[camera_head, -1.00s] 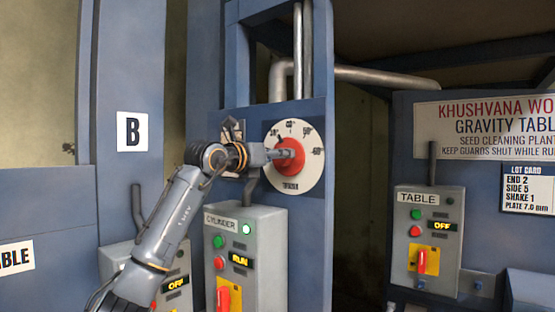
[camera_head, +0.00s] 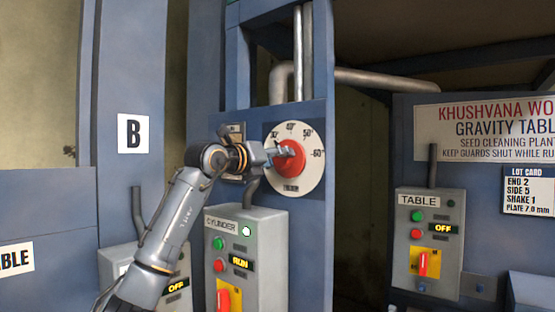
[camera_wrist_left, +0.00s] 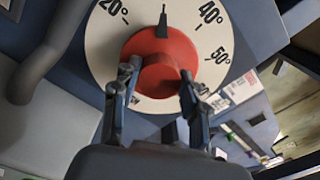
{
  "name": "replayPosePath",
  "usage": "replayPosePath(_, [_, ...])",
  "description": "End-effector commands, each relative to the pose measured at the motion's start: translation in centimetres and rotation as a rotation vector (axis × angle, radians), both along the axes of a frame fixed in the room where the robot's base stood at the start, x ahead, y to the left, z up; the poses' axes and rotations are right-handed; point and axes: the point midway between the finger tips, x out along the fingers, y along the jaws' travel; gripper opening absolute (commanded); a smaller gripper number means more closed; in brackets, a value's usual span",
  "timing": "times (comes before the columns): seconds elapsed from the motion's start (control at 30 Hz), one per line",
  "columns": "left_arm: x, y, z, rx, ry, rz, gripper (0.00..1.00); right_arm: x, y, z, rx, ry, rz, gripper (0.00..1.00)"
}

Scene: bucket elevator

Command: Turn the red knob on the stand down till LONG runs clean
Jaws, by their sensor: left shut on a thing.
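The red knob (camera_head: 294,166) sits at the middle of a round white dial (camera_head: 273,178) on the blue stand. It also shows in the left wrist view (camera_wrist_left: 163,52), with a black pointer (camera_wrist_left: 163,20) between the 20° and 40° marks; the mark behind the pointer is hidden. My left gripper (camera_head: 284,153) is shut on the knob. In the left wrist view my left gripper (camera_wrist_left: 160,76) has one finger on each side of the knob's raised middle. No LONG label or outlet is in view. My right gripper is not in view.
The CYLINDER box (camera_head: 247,250) below the dial shows RUN and a lit lamp. The TABLE box (camera_head: 427,245) at right shows OFF, as does a partly covered box (camera_head: 117,262) at left. A conduit (camera_head: 251,192) rises from the CYLINDER box near my wrist.

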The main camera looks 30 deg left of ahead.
Motion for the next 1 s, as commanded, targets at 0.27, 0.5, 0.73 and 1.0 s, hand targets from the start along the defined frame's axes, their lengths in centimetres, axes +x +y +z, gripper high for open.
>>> replayPosePath(0.27, [0.0, 0.0, 0.1, 0.001, -0.002, 0.001, 0.67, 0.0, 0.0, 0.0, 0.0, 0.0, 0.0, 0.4])
replayPosePath(0.5, [-0.2, 0.1, 0.1, 0.002, -0.002, 0.001, 0.67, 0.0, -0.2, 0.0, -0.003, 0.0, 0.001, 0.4])
replayPosePath(0.73, [-3.0, 0.4, 0.0, 0.006, -0.002, 0.003, 0.67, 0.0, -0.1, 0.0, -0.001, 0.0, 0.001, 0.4])
replayPosePath(1.0, [-8.8, 0.8, 0.0, 0.005, -0.003, 0.004, 0.67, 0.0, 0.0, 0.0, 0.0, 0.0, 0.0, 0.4])
